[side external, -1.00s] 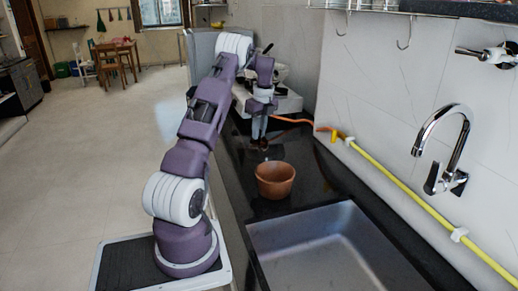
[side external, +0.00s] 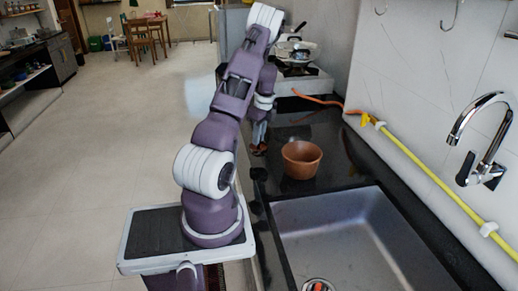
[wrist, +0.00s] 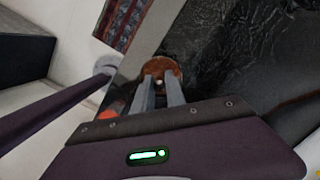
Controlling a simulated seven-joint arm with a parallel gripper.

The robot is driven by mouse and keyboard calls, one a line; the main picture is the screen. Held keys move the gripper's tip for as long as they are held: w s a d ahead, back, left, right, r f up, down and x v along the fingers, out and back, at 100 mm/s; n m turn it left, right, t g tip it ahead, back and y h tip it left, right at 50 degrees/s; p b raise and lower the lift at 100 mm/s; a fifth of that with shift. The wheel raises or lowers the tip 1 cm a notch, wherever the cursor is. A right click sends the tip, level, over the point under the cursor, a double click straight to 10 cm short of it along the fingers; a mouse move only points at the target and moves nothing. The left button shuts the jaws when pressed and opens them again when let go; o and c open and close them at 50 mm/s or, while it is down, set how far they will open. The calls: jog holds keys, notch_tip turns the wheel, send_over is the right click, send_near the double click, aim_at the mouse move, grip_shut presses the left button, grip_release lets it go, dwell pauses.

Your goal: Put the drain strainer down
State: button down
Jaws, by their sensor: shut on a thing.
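My gripper (side external: 259,146) is shut on a small brown round thing, which I take to be the drain strainer (side external: 260,151). It hangs by the counter's left edge, left of the clay pot (side external: 301,160). In the wrist view the strainer (wrist: 160,67) is a brown disc with a pale knob between the fingertips of my gripper (wrist: 160,82). The fingers hide part of it. I cannot tell whether it touches the counter. The clay pot stands upright on the dark counter.
The grey sink (side external: 350,235) is in front of the pot, with a drain with a red-orange centre (side external: 318,286) at the picture's bottom edge. A chrome tap (side external: 490,130) and yellow pipe (side external: 430,175) line the wall.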

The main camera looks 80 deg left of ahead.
aim_at(262, 149)
jog(key=shift+f, duration=1.9)
jog(key=shift+f, duration=0.2)
jog(key=c, duration=1.4)
grip_release()
jog(key=shift+o, duration=0.2)
